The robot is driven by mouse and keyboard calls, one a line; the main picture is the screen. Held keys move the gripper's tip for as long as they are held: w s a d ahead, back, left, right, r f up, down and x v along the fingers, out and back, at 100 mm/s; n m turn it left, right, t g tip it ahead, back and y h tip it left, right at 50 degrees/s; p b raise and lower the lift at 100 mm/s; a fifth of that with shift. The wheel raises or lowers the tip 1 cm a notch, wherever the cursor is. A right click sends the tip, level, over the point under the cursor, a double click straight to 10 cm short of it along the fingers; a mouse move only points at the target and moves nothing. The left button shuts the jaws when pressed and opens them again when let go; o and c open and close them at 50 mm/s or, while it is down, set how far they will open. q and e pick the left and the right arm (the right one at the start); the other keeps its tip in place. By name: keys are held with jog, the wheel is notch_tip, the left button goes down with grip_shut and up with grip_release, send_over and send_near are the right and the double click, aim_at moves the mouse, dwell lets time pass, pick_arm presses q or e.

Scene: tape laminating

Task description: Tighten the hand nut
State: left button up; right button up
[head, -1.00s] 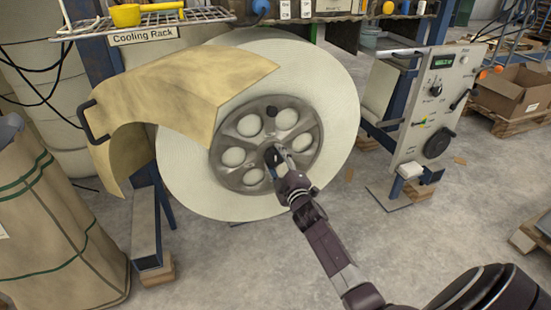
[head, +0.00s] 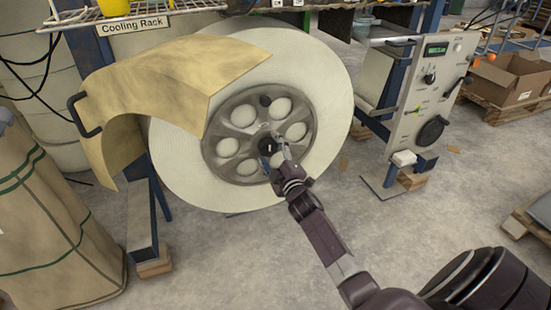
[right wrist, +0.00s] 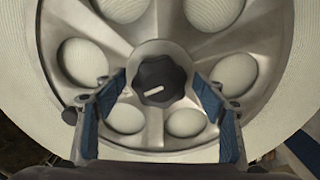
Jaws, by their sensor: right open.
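The hand nut is a black lobed knob with a white mark (right wrist: 160,80), at the centre of the grey metal hub (head: 222,146). It also shows in the head view (head: 267,146), partly behind my gripper. The hub has several round holes and sits on a large white tape roll (head: 330,110). My right gripper (right wrist: 160,115) is open, with blue-padded fingers on either side of the knob and a gap to it on both sides in the right wrist view. It also shows in the head view (head: 276,150). My left gripper is not in view.
A tan curved cover (head: 170,85) with a black handle overhangs the roll's upper left. A control panel (head: 432,95) stands at the right. A wrapped bundle (head: 45,220) stands at the left. A cooling rack (head: 130,20) is above. The floor between is clear.

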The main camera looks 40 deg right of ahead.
jog(key=v, duration=1.1)
jog(key=shift+s, duration=0.25)
jog(key=shift+f, duration=0.15)
